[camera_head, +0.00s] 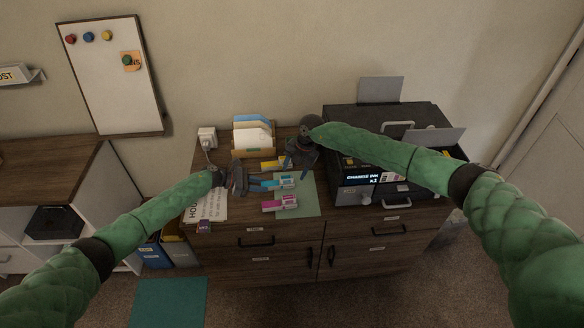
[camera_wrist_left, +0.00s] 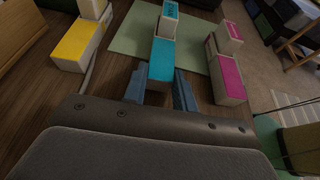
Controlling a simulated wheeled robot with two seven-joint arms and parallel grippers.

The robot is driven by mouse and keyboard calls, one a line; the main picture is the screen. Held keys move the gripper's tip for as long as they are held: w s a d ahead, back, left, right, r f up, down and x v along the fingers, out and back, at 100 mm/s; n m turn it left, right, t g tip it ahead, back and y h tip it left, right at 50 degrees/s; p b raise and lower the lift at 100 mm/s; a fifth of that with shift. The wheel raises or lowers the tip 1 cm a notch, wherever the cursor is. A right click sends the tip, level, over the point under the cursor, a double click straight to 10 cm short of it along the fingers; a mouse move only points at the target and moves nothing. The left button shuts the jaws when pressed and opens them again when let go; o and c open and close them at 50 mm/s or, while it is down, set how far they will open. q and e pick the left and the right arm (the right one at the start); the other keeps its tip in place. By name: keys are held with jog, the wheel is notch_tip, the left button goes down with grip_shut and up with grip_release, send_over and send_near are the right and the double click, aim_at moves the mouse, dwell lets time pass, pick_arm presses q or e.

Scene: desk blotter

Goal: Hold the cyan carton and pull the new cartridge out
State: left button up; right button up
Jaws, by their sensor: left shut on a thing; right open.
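The cyan carton (camera_wrist_left: 160,62) lies between the two fingers of my left gripper (camera_wrist_left: 160,88), which is shut on it. The carton also shows in the head view (camera_head: 268,184). A white cartridge with a cyan label (camera_wrist_left: 168,22) sticks out of the carton's far end, over the green blotter (camera_head: 306,206); in the head view it is at the carton's right end (camera_head: 286,182). My right gripper (camera_head: 295,168) is open, pointing down behind and right of the cartridge, apart from it. Its fingertips are small and dark in the head view.
A yellow carton (camera_wrist_left: 76,42) lies to the left and a magenta carton (camera_wrist_left: 227,78) to the right, each with a white cartridge end showing. The printer (camera_head: 385,125) stands at right, its screen reading "CHANGE INK". A paper holder (camera_head: 253,152) stands behind.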

aim_at(287, 177)
jog(key=m, duration=0.5)
jog(key=shift+w+a+r+m, duration=0.1)
jog(key=shift+w+a+m, duration=0.1)
jog(key=shift+a+m, duration=0.2)
jog(key=m, duration=0.5)
jog(key=shift+w+a+y, duration=0.1)
jog(key=shift+w+y, duration=0.05)
jog(key=shift+y, duration=0.15)
jog(key=shift+x, duration=2.9)
jog(key=shift+w, duration=0.1)
jog(key=c, duration=1)
jog(key=o, duration=0.9)
